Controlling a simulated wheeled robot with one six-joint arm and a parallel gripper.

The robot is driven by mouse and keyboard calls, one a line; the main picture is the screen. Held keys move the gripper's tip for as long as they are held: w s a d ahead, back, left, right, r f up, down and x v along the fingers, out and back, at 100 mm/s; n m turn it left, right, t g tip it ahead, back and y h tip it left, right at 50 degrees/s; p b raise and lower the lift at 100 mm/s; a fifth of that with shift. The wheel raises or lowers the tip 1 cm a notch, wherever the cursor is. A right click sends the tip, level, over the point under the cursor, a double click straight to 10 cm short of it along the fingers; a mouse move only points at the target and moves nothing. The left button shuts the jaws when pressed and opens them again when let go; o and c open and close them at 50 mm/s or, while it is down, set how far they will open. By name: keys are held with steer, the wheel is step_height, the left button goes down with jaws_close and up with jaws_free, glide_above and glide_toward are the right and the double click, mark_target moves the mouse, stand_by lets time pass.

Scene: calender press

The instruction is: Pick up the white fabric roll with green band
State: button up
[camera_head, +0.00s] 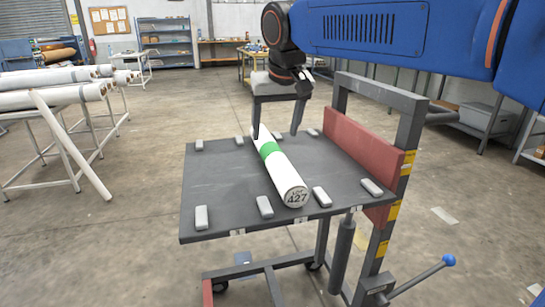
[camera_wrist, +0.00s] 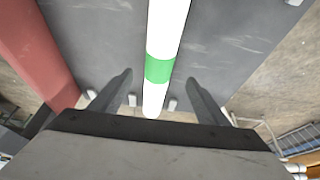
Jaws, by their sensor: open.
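The white fabric roll (camera_head: 281,172) with a green band (camera_head: 268,149) lies on the dark top of a cart (camera_head: 222,192). Its near end carries the number 427. My gripper (camera_head: 275,135) is open above the far part of the roll, with one finger on each side of it. In the wrist view the roll (camera_wrist: 168,30) runs between the two fingers of my gripper (camera_wrist: 158,78), and the green band (camera_wrist: 158,70) shows between them. The fingers look apart from the roll. I cannot tell how far the fingertips are above the cart top.
Several small grey blocks (camera_head: 264,207) stand on the cart top beside the roll. A red panel (camera_head: 362,160) and grey frame rise at the cart's right. Racks with white rolls (camera_head: 60,85) stand at the left. The floor (camera_head: 130,240) left of the cart is clear.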

mark_target(273, 147)
steer(key=shift+x, duration=4.15)
steer(key=shift+d, duration=0.1)
steer(key=shift+c, duration=0.6)
steer(key=c, duration=1.3)
steer(key=shift+c, duration=0.2)
steer(key=shift+r, duration=0.15)
